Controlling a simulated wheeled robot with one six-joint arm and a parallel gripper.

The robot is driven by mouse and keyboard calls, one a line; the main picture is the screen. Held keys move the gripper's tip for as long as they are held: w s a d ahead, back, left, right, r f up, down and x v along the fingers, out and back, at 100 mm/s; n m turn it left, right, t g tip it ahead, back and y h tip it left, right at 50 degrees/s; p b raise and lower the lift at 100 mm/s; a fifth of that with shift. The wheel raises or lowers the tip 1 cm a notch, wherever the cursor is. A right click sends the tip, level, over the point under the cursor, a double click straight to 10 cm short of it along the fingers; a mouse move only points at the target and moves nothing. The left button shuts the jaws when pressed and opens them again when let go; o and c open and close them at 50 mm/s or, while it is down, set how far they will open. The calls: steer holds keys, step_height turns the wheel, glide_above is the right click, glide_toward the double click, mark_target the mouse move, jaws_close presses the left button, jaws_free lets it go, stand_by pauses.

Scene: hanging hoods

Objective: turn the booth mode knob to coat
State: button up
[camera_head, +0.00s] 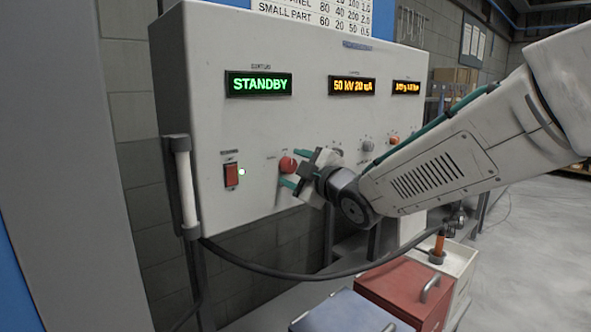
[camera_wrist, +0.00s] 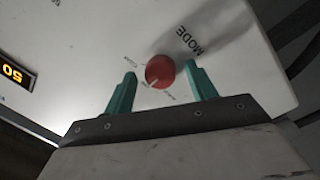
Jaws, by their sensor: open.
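The red mode knob (camera_head: 288,164) is on the lower front of the white control panel. It also shows in the wrist view (camera_wrist: 159,71), next to the printed word MODE, with small position labels around it too blurred to read. My gripper (camera_head: 290,168) is in front of the panel at the knob. Its two green fingers (camera_wrist: 160,84) are apart, one toward each side of the knob. I cannot tell whether they touch it. A green STANDBY display (camera_head: 258,84) is lit above the knob.
A white handle (camera_head: 187,188) stands at the panel's left edge.

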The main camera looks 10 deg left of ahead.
steer(key=c, duration=1)
steer(key=shift+m, duration=0.3)
steer(key=m, duration=0.5)
steer(key=shift+h, duration=0.3)
steer(key=m+g, duration=0.1)
steer(key=m, duration=0.4)
steer(key=shift+r+m, duration=0.1)
steer(key=shift+m, duration=0.2)
steer(key=o, duration=1)
